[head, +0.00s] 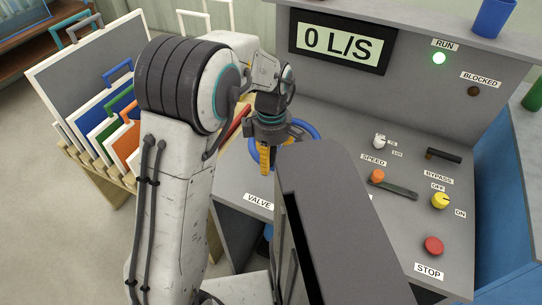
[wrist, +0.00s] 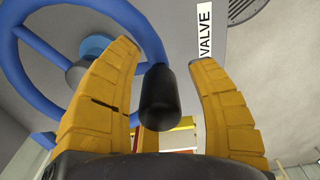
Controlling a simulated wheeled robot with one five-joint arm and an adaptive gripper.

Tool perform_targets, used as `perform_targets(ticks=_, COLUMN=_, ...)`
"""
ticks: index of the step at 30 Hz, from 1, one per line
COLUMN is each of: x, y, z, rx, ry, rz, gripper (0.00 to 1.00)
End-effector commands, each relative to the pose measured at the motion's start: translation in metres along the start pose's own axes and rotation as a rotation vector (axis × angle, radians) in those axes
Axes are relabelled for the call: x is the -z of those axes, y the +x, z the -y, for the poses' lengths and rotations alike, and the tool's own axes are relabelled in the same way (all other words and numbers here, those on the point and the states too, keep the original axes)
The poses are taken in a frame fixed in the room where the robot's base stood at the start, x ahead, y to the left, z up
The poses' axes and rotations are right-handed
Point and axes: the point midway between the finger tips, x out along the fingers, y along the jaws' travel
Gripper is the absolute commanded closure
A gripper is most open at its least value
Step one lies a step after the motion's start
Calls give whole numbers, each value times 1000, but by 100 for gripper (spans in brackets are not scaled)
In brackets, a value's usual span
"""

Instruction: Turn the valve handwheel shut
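The blue valve handwheel (head: 307,126) is on the grey console beside the VALVE label (head: 258,200), partly hidden by my arm. It also fills the upper left of the wrist view (wrist: 22,90), with its spokes and hub. A black knob (wrist: 161,100) stands out from its rim. My gripper (head: 265,158) points down at the wheel's near left side. In the wrist view, its yellow fingers (wrist: 166,55) are open, one on each side of the knob, with a visible gap on both sides. The display (head: 341,41) reads 0 L/S.
A speed knob (head: 377,176), yellow switch (head: 440,201) and red STOP button (head: 433,246) lie to the right. Framed panels (head: 85,95) stand in a rack at left. A blue cup (head: 492,18) sits on top.

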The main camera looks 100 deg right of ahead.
Motion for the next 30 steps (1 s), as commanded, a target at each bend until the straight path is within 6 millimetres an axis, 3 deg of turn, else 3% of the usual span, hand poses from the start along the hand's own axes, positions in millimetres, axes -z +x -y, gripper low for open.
perform_targets(ticks=8, x=0, y=-2, z=-1, rx=-4, ry=-1, rz=0, gripper=45)
perform_targets(ticks=13, x=0, y=-13, z=-2, rx=-6, ry=-2, rz=0, gripper=45)
perform_targets(ticks=30, x=0, y=-101, z=-1, rx=-6, ry=-1, rz=0, gripper=45)
